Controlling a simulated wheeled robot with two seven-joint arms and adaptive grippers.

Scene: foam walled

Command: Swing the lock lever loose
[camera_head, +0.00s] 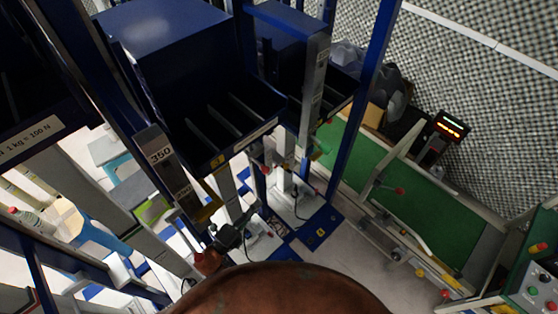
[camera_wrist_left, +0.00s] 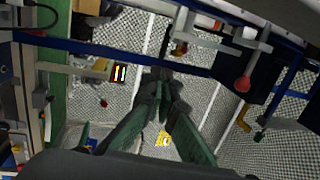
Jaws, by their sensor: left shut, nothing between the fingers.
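A lever with a red knob (camera_wrist_left: 243,84) hangs from a grey bracket right of centre in the left wrist view. I cannot tell for certain that it is the lock lever. My left gripper (camera_wrist_left: 160,82) is shut and empty, its green-grey fingers meeting left of that knob and apart from it in the picture. In the head view my left gripper (camera_head: 228,238) shows small and dark at lower centre, near a red knob (camera_head: 208,262). Its fingertips are hard to make out there. My right gripper is not in view.
A dark blue cabinet (camera_head: 180,40) and blue posts stand above the gripper. A blue rail (camera_wrist_left: 110,53) crosses the wrist view.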

